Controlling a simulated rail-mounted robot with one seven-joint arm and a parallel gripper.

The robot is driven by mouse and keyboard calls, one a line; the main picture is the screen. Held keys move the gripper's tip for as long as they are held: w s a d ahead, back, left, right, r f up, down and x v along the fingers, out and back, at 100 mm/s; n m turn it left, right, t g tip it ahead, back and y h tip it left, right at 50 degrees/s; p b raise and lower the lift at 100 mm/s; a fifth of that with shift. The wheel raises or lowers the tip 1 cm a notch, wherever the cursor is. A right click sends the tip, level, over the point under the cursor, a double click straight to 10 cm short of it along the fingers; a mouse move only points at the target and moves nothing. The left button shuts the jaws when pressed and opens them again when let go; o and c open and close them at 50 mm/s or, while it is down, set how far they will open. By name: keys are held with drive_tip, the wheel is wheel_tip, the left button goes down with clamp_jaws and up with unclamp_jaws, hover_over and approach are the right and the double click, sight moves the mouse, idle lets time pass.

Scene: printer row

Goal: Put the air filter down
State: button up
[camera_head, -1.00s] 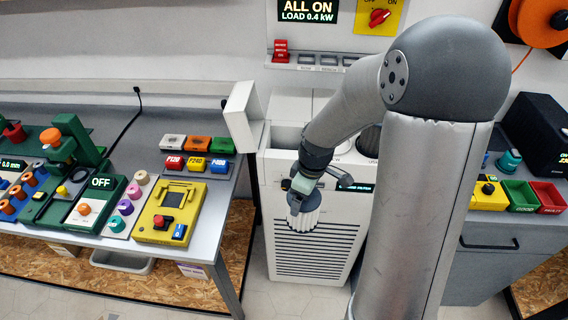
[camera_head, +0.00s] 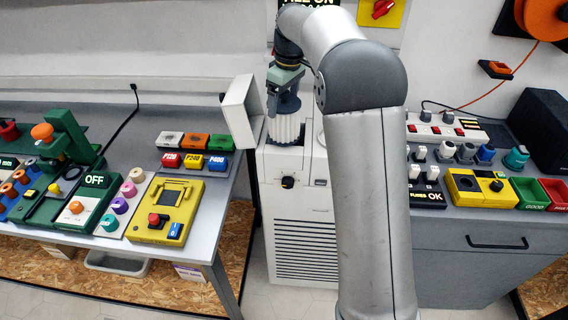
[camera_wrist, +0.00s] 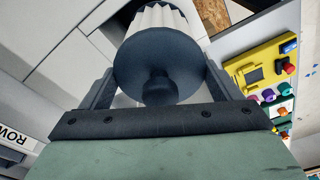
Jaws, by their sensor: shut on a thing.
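The air filter (camera_head: 284,127) is a white pleated cylinder with a dark end cap, held upright below my gripper (camera_head: 283,98). In the wrist view the filter's dark cap and knob (camera_wrist: 159,75) lie between the two fingers of my gripper (camera_wrist: 157,88), which is shut on it. The filter is over or at the top of the white cabinet (camera_head: 300,215), right of its raised white lid (camera_head: 241,112). I cannot tell whether the filter's lower end touches the cabinet or sits inside an opening.
A left bench (camera_head: 215,210) carries a yellow device (camera_head: 167,210), coloured blocks and green machinery. A right grey bench (camera_head: 470,228) carries switches, knobs and green and red bins (camera_head: 530,193). My arm hides part of the cabinet's right side.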

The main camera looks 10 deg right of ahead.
drive_tip(key=shift+w+d+r+m, duration=0.1)
drive_tip(key=shift+w+d+m, duration=0.15)
drive_tip(key=shift+w, duration=0.3)
drive_tip(key=shift+w+d+m, duration=0.15)
drive_tip(key=shift+w+m, duration=0.1)
drive_tip(key=shift+w, duration=0.3)
drive_tip(key=shift+w+d, duration=0.1)
drive_tip(key=shift+w, duration=0.1)
wheel_tip(320, 180, down, 10)
drive_tip(key=shift+d+r+p, duration=0.1)
drive_tip(key=shift+r+p, duration=0.05)
drive_tip(key=shift+p, duration=0.4)
drive_tip(key=shift+f+b, duration=0.5)
drive_tip(key=shift+f, duration=0.15)
drive_tip(key=o, duration=1.3)
drive_tip(key=shift+r, duration=0.1)
